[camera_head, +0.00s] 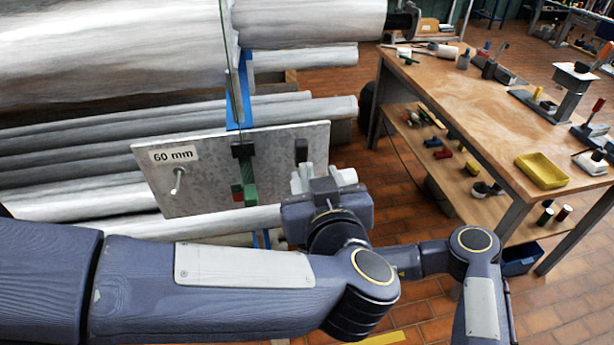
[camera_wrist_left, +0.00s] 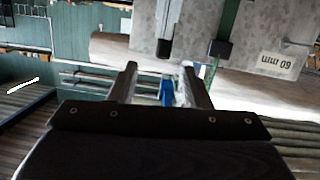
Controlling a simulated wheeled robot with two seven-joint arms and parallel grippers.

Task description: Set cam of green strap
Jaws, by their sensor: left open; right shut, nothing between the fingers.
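The green strap (camera_head: 226,45) runs down from the wrapped mast to a grey plate (camera_head: 205,185) marked 60 mm. On the plate it meets a black block (camera_head: 243,151), with a green part (camera_head: 250,190) and a small red part (camera_head: 237,193) at its lower end. In the left wrist view the plate (camera_wrist_left: 195,35) shows upside down, with the strap's black block (camera_wrist_left: 220,48). My left gripper (camera_head: 314,172) is at the plate's lower right, to the right of the green part. Its fingers are apart and empty in the left wrist view (camera_wrist_left: 160,75). My right gripper is not visible.
A second dark block (camera_head: 301,150) sits on the plate's right side. A metal peg (camera_head: 178,181) sticks out at its left. Pale wrapped rolls (camera_head: 60,150) lie behind. A wooden workbench (camera_head: 470,90) with tools and a yellow tray (camera_head: 541,171) stands right. Brick floor is open between.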

